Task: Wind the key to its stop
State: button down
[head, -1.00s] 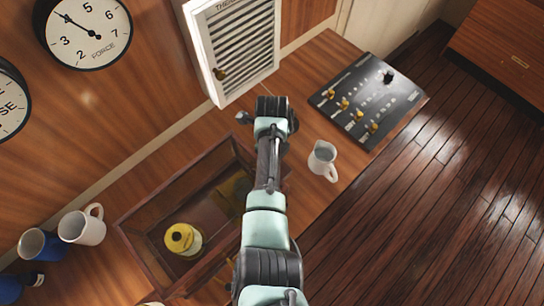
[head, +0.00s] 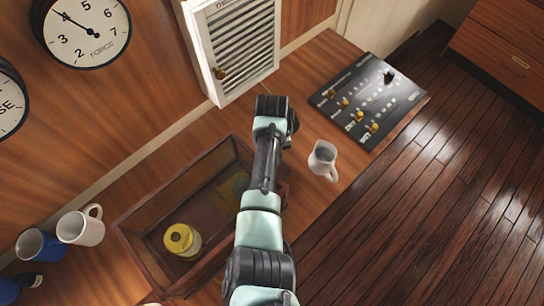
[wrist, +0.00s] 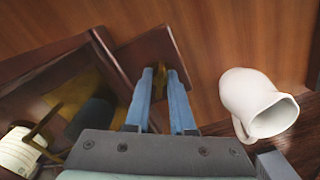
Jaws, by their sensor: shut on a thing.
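In the wrist view, my gripper (wrist: 164,76) has its two blue fingers closed around a brass-coloured key (wrist: 182,78) at a dark wooden block (wrist: 148,48). In the head view, my arm's end hangs over the wooden counter between the wooden tray and the white jug. My fingers, the key and the block are hidden there.
A white jug (head: 322,160) stands close on the right, also in the wrist view (wrist: 255,102). An open wooden tray (head: 135,240) with a yellow-topped tin (head: 182,240) lies left. A black control panel (head: 368,98) and a louvred box (head: 238,45) are beyond.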

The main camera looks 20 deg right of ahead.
dwell(0.5)
jog(key=c, duration=0.8)
grip_release()
jog(key=shift+o, duration=0.2)
jog(key=shift+r, duration=0.1)
notch_tip(320, 180, up, 13)
jog(key=b, duration=0.1)
jog(key=shift+b, duration=0.4)
